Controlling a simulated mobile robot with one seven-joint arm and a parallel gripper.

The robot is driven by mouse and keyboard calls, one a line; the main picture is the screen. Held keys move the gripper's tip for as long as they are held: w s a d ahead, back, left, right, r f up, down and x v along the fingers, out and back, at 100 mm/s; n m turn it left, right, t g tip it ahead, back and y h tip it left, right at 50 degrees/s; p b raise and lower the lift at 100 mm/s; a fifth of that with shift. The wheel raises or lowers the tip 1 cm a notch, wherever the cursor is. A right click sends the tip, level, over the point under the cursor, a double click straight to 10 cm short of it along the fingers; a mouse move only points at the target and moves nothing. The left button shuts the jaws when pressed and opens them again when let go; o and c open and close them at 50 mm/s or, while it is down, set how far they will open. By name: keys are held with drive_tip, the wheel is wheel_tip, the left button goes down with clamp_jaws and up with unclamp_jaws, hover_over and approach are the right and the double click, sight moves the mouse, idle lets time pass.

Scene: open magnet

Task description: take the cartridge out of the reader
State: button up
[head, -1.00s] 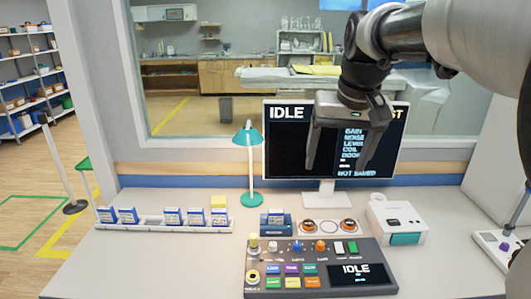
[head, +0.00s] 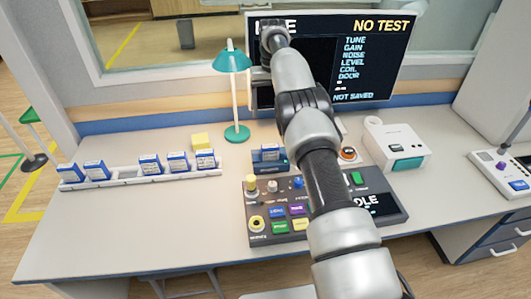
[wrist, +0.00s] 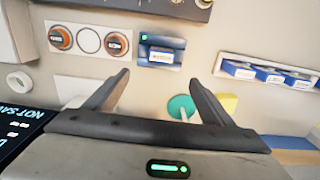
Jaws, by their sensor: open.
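The reader (head: 270,167) is a small dark-blue box on the desk, behind the control panel. A blue cartridge (head: 270,153) with a white label stands in it. In the wrist view the reader (wrist: 148,42) is upside down near the top centre, with the cartridge label (wrist: 161,57) facing me. My gripper (wrist: 158,78) is open and empty. Its two fingers point toward the reader, which lies between and beyond the tips, apart from them. In the head view my arm runs up the middle and the fingers are hidden.
A white rack (head: 125,181) with several similar cartridges stands left of the reader. A teal lamp (head: 233,62) rises behind it, beside a yellow block (head: 201,141). The control panel (head: 252,225) lies in front, the monitor (head: 400,60) behind, and a white device (head: 396,143) right.

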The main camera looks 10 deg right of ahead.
drive_tip(key=b, duration=0.4)
hover_over(270, 146)
drive_tip(key=f, duration=1.1)
drive_tip(key=shift+w+d+f, duration=0.1)
drive_tip(key=shift+w+d, duration=0.15)
drive_tip(key=shift+w, duration=0.05)
drive_tip(key=shift+s+a+f, duration=0.1)
drive_tip(key=shift+f, duration=1.35)
drive_tip(key=shift+s+a+f, duration=0.1)
drive_tip(key=shift+f, duration=1.3)
drive_tip(key=c, duration=1.2)
